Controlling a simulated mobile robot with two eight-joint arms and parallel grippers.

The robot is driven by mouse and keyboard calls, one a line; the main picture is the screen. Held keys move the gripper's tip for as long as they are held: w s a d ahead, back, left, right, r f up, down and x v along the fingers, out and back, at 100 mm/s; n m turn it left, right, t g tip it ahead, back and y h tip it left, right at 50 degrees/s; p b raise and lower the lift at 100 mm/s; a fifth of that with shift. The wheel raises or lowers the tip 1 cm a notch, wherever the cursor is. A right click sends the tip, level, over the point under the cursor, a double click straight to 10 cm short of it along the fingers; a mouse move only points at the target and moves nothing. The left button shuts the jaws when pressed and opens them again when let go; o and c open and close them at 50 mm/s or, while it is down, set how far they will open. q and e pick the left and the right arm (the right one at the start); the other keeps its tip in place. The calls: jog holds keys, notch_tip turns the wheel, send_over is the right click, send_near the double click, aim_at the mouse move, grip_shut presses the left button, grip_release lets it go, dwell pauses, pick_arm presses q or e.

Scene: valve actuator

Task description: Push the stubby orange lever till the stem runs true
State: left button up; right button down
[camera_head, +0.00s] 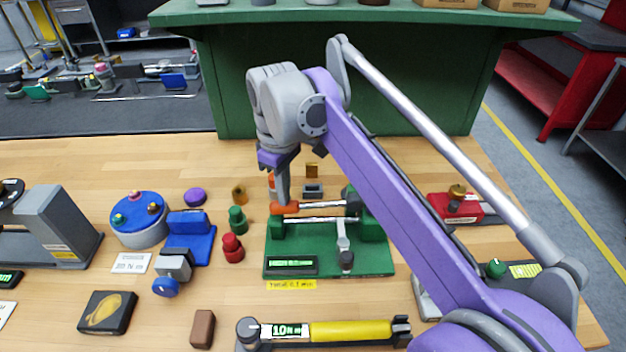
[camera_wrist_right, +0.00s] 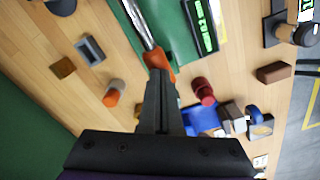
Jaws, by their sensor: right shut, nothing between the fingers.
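The stubby orange lever (camera_head: 287,208) sits at the left of the green fixture (camera_head: 385,268), in line with a grey bar running right. It also shows in the right wrist view (camera_wrist_right: 157,60), at the end of a silver rod. The silver stem (camera_head: 320,220) lies across the fixture between green blocks. My right gripper (camera_head: 282,203) points down with its fingers shut and empty. Its tips are at the orange lever, overlapping it in both views; I cannot tell whether they touch. The shut fingers show in the wrist view (camera_wrist_right: 160,75). My left gripper is out of view.
A green readout (camera_head: 291,264) and a black-knobbed clamp (camera_head: 345,260) sit on the fixture. Red (camera_head: 232,248) and green (camera_head: 237,219) knobs stand to its left. A yellow-handled torque tool (camera_head: 350,331) lies in front. My right arm covers the fixture's right side.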

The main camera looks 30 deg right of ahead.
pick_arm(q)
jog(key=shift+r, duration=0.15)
pick_arm(e)
jog(key=shift+r, duration=0.1)
dwell(0.3)
jog(key=shift+s+d+r+p, duration=0.1)
jog(key=shift+d+r+p, duration=0.1)
jog(key=shift+r+p, duration=0.6)
jog(key=shift+s+d+r+p, duration=0.15)
jog(key=shift+r+p, duration=0.6)
jog(key=shift+r, duration=0.05)
jog(key=shift+s+d+r+p, duration=0.1)
jog(key=shift+d+r+p, duration=0.1)
jog(key=shift+r+p, duration=0.6)
pick_arm(q)
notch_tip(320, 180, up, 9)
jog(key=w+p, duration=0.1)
jog(key=p, duration=0.2)
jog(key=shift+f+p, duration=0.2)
jog(key=shift+p, duration=0.15)
pick_arm(e)
jog(key=shift+s+d+r, duration=0.1)
jog(key=shift+d+r, duration=0.1)
jog(key=shift+r, duration=0.55)
jog(key=shift+s+d+r, duration=0.1)
jog(key=shift+d+r, duration=0.05)
jog(key=shift+r, duration=0.65)
jog(key=shift+s+d+r, duration=0.1)
jog(key=shift+d+r, duration=0.1)
jog(key=shift+r, duration=0.55)
